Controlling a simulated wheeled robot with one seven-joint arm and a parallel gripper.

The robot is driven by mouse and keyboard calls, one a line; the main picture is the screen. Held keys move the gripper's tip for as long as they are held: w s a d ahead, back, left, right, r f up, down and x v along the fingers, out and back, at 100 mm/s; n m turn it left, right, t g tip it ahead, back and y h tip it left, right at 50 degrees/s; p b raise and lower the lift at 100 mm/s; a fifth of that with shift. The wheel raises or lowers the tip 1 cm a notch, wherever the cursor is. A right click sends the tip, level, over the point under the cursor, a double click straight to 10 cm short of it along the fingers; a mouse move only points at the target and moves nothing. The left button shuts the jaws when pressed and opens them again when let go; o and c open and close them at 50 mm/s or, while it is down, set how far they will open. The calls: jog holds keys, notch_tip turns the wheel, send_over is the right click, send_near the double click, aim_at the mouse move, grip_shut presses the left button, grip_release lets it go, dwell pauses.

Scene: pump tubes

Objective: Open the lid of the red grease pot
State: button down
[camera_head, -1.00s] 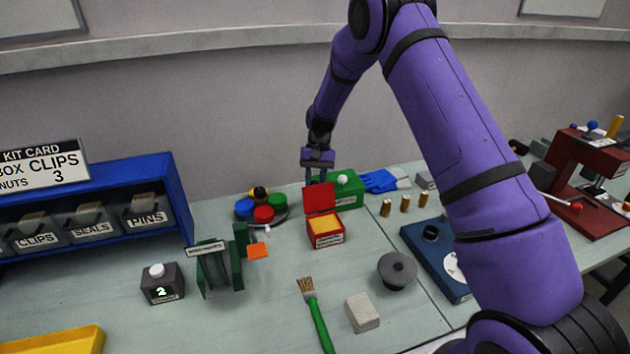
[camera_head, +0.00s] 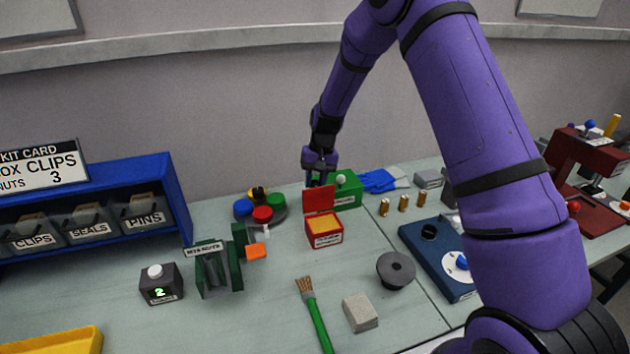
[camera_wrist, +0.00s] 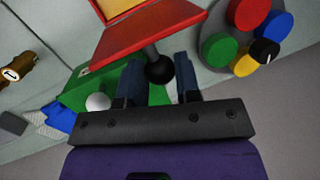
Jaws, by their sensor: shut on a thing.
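The red grease pot (camera_head: 325,237) stands on the bench with yellow grease showing inside. Its red lid (camera_head: 319,199) is swung up and stands roughly upright at the back edge. My gripper (camera_head: 319,181) is behind the lid, above the bench. In the wrist view the lid (camera_wrist: 150,29) crosses the top, with a black knob (camera_wrist: 160,71) on a short stem. My gripper's two fingers (camera_wrist: 160,80) are on either side of this knob and shut on it. The knob is hidden behind the lid in the head view.
The green box (camera_head: 346,188) with a white knob stands close behind and right of the pot. A round tray of coloured caps (camera_head: 262,213) is to the left. A brush (camera_head: 315,316), a grey block (camera_head: 360,312) and a dark spool (camera_head: 396,270) lie in front.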

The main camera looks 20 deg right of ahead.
jog(key=c, duration=0.8)
grip_release()
jog(key=shift+r, duration=0.15)
jog(key=v, duration=1)
jog(key=shift+d+r, duration=0.1)
jog(key=shift+r, duration=0.15)
